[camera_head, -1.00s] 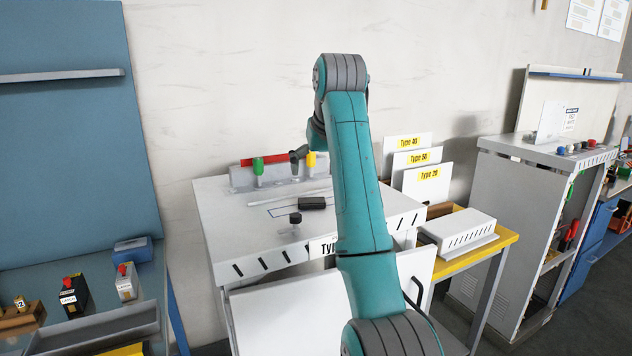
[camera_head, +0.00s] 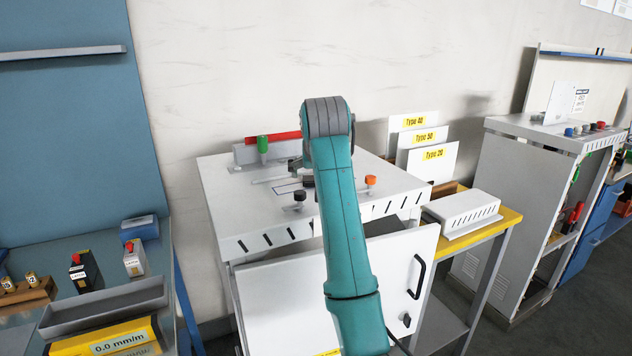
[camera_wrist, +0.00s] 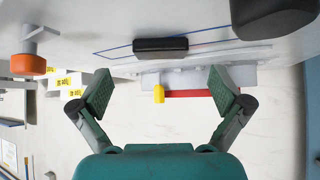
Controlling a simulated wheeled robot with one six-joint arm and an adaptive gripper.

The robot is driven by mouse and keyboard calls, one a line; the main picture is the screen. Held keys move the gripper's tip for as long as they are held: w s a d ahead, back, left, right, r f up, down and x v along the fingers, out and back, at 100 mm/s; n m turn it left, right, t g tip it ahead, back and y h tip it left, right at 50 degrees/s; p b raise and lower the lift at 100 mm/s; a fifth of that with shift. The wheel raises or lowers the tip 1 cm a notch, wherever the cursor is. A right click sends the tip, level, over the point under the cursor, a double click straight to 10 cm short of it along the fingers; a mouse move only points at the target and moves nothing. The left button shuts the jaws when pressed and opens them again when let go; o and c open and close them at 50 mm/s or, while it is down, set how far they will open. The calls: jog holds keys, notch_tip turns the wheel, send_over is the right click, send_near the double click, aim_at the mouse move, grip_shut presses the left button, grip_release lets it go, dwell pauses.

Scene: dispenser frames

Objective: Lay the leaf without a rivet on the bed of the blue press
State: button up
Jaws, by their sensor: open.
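I cannot pick out a leaf or a press that is clearly blue in either view. A white cabinet top (camera_head: 225,195) carries a blue-outlined rectangle with a small black block (camera_wrist: 160,48) on it. My gripper (camera_wrist: 160,92) is open and empty in the wrist view, its two green-padded fingers wide apart. Beyond the fingers are a red bar (camera_wrist: 203,94) and a yellow piece (camera_wrist: 159,93).
An orange knob (camera_head: 371,181) and a black knob (camera_head: 299,196) stand on the cabinet top, with a green-handled piece (camera_head: 263,145) at the back. White "Type" panels (camera_head: 432,160) and a slotted white box (camera_head: 463,212) are at right. A grey tray (camera_head: 105,305) is at left.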

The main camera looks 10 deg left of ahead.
jog(key=shift+w+r+x, duration=0.1)
jog(key=shift+r+x, duration=0.05)
jog(key=shift+x, duration=1.1)
jog(key=shift+w+r+x, duration=0.1)
jog(key=shift+w+x, duration=0.05)
jog(key=shift+x, duration=1.05)
jog(key=shift+a, duration=0.1)
jog(key=c, duration=1.4)
